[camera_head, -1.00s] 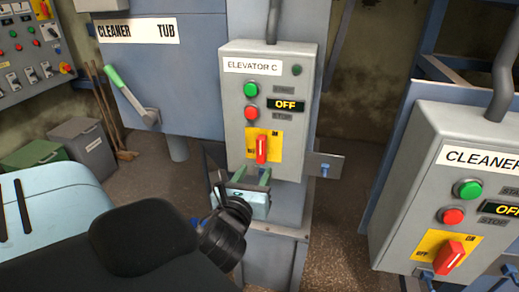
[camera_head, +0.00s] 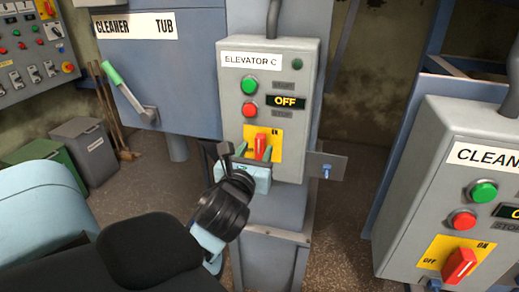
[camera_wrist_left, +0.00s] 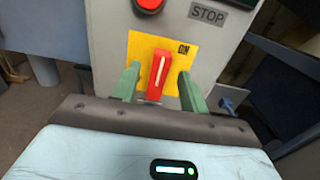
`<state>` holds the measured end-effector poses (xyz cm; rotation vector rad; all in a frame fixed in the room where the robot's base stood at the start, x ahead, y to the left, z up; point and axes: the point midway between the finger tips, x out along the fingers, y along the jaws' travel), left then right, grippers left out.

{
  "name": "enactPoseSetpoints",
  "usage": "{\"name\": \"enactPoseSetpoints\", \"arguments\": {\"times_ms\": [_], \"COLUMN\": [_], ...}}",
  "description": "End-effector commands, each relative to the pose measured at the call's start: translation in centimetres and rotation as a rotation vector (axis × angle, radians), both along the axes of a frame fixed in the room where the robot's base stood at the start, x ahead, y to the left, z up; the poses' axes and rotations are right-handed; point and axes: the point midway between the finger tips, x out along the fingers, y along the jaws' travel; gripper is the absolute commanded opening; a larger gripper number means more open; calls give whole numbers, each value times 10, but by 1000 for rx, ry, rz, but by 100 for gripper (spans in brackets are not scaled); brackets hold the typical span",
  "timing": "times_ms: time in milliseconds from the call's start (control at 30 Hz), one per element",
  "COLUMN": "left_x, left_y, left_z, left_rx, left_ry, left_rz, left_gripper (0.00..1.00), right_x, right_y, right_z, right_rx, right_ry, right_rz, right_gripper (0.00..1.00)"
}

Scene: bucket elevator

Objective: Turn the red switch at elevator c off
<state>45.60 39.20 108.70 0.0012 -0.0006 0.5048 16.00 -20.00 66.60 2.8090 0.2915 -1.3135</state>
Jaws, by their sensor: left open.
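The grey elevator C box (camera_head: 235,95) stands mid-view in the head view. It has a green button, a red button and a display reading OFF. Its red switch (camera_head: 260,147) sits on a yellow plate (camera_head: 275,148) low on the box and stands nearly upright. In the left wrist view the red switch (camera_wrist_left: 160,68) leans slightly right, toward the ON label. My left gripper (camera_head: 257,152) is open, with its green fingers on either side of the switch. In the left wrist view gaps show between the fingers and the switch. The OFF label is hidden. My right gripper is out of view.
A second grey box labelled CLEANER (camera_head: 445,195), with its own red switch (camera_head: 459,266), stands at the right. A lever with a green handle (camera_head: 113,74) is on the cleaner tub (camera_head: 195,70) at left. A small metal plate (camera_head: 336,166) sticks out right of the elevator box.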

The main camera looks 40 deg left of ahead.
Motion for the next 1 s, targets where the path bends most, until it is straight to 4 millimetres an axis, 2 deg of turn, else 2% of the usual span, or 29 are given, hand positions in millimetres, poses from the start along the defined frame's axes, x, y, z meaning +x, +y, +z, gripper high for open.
{"name": "enactPoseSetpoints", "arguments": {"times_ms": [200,533,867,1000], "left_x": [16,18,18,17], "left_y": [8,10,9,10], "left_z": [0,0,0,0], "left_rx": [-1,-1,-1,-5], "left_ry": [0,0,0,-2], "left_rz": [0,-1,-1,0], "left_gripper": [44,42,0,0], "right_x": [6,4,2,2], "right_y": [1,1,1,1], "right_z": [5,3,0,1], "right_rx": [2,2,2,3], "right_ry": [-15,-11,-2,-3], "right_rz": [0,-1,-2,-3], "right_gripper": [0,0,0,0]}}
